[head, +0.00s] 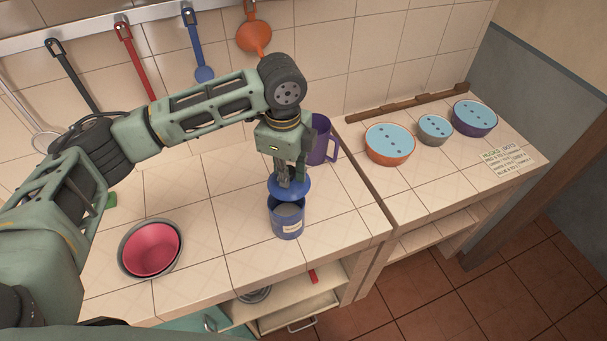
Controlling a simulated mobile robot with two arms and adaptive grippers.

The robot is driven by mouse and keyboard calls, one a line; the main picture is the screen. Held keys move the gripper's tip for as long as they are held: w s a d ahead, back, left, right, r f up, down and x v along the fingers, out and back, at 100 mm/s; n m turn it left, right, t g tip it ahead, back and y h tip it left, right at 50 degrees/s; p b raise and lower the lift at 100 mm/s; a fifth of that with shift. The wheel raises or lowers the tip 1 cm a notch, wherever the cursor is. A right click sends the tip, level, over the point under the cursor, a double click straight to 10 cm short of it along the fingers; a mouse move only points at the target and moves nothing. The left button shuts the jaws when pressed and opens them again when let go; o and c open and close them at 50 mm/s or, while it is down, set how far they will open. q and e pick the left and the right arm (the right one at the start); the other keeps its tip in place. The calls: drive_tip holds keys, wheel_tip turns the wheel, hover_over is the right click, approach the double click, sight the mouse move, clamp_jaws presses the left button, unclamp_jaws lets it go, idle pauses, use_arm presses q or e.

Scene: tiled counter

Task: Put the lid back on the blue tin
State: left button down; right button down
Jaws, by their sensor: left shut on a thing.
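The blue tin (287,224) stands upright on the tiled counter, with a pale label on its front and its open mouth showing. The blue lid (291,189) is just above the tin's back rim. My left gripper (290,174) points down and is shut on the lid from above. The lid looks roughly level, and the tin's dark inside shows below its front edge. I cannot tell whether the lid touches the rim. My right gripper is not in view.
A purple mug (321,140) stands close behind the gripper. A pink bowl in a grey one (150,249) sits at the left. Three bowls with light blue tops, orange (388,155), grey (433,137) and purple (474,128), stand at the right. Utensils hang on the wall.

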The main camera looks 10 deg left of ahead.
sight(278, 192)
use_arm(q)
drive_tip(key=shift+s+a+r, duration=0.1)
drive_tip(key=shift+a+r, duration=0.1)
drive_tip(key=shift+a, duration=0.2)
drive_tip(key=shift+a+f, duration=0.1)
drive_tip(key=shift+f+b, duration=0.5)
drive_tip(key=shift+f, duration=0.3)
wheel_tip(278, 192, down, 3)
drive_tip(key=b, duration=0.3)
drive_tip(key=shift+f, duration=0.9)
drive_tip(key=shift+s+p, duration=0.2)
drive_tip(key=shift+p, duration=0.35)
drive_tip(key=shift+s+a+r+p, duration=0.15)
drive_tip(key=shift+s+r+p, duration=0.05)
drive_tip(key=shift+s+p, duration=0.4)
drive_tip(key=shift+s+a+r+p, duration=0.1)
drive_tip(key=shift+s+r+p, duration=0.05)
drive_tip(key=shift+s+p, duration=0.4)
